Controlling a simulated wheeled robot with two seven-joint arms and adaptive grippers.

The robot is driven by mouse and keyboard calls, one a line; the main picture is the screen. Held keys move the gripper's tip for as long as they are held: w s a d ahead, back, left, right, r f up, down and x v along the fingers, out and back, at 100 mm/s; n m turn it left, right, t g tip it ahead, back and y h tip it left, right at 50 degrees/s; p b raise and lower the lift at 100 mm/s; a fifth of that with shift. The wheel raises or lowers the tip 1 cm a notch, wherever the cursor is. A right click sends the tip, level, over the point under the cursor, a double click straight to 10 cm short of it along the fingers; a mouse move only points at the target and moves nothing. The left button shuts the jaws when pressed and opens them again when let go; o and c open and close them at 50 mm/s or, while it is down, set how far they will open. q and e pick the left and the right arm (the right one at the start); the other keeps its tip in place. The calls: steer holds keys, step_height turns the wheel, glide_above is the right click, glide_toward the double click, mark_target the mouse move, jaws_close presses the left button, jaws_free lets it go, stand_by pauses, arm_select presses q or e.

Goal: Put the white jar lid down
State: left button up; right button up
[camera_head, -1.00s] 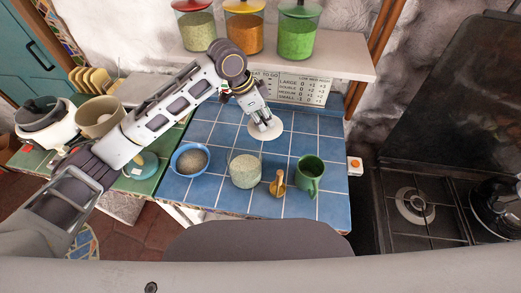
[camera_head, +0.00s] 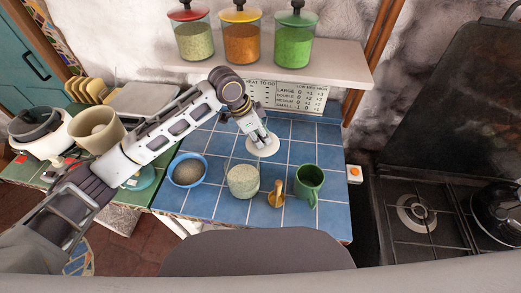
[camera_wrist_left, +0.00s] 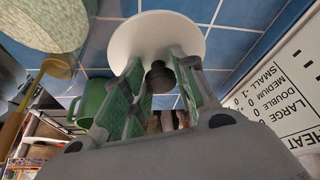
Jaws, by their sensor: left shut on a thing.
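The white jar lid (camera_head: 263,147) is a round white disc with a dark knob, seen up close in the left wrist view (camera_wrist_left: 150,38). My left gripper (camera_head: 258,133) is shut on the lid's knob, with its green-padded fingers (camera_wrist_left: 158,85) on either side of it. The lid is over the blue tiled counter (camera_head: 225,208), behind an open glass jar (camera_head: 243,181) of pale grain. I cannot tell whether the lid touches the tiles. My right gripper is out of view.
A blue bowl (camera_head: 187,170) stands left of the jar. A wooden scoop (camera_head: 277,194) and a green mug (camera_head: 308,182) stand to its right. A sign (camera_head: 295,97) leans at the back under a shelf (camera_head: 340,70) with several lidded jars. The tiles right of the lid are clear.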

arm_select(q)
steer(key=shift+f, duration=0.85)
steer(key=shift+f, duration=0.1)
steer(key=shift+f, duration=2.4)
steer(key=o, duration=1)
steer(key=shift+f, duration=0.1)
steer(key=shift+o, duration=0.2)
steer(key=shift+v, duration=6.15)
